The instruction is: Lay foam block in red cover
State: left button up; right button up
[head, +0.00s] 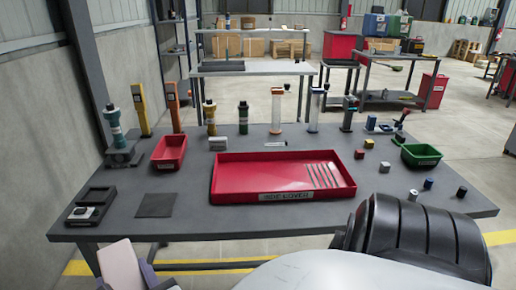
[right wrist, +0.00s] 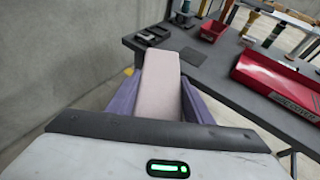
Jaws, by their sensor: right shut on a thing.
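The foam block (right wrist: 160,82) is a pale pinkish bar. My right gripper (right wrist: 160,100), with purple fingers, is shut on it in the right wrist view. In the head view the block (head: 120,265) and my right gripper (head: 133,272) are at the bottom left, in front of the table's near edge and apart from it. The red cover (head: 250,177) is a wide, shallow red tray on the middle of the table, with a label on its front and several slanted ribs at its right. Its front left part (right wrist: 275,82) shows in the right wrist view. My left gripper is out of view.
The grey table (head: 190,224) has a small red bin (head: 169,153) and a black fixture (head: 90,207) at left. A dark flat mat (head: 156,205) lies left of the cover. A green bin (head: 421,156) and several small blocks are at right. Several upright tools line the back.

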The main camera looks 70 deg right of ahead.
aim_at(271, 173)
jog(key=u, duration=0.2)
jog(key=k, duration=0.55)
jog(key=u, duration=0.05)
jog(key=i, duration=1.55)
jog(key=z, duration=1.75)
jog(key=i, duration=0.7)
jog(key=z, duration=0.7)
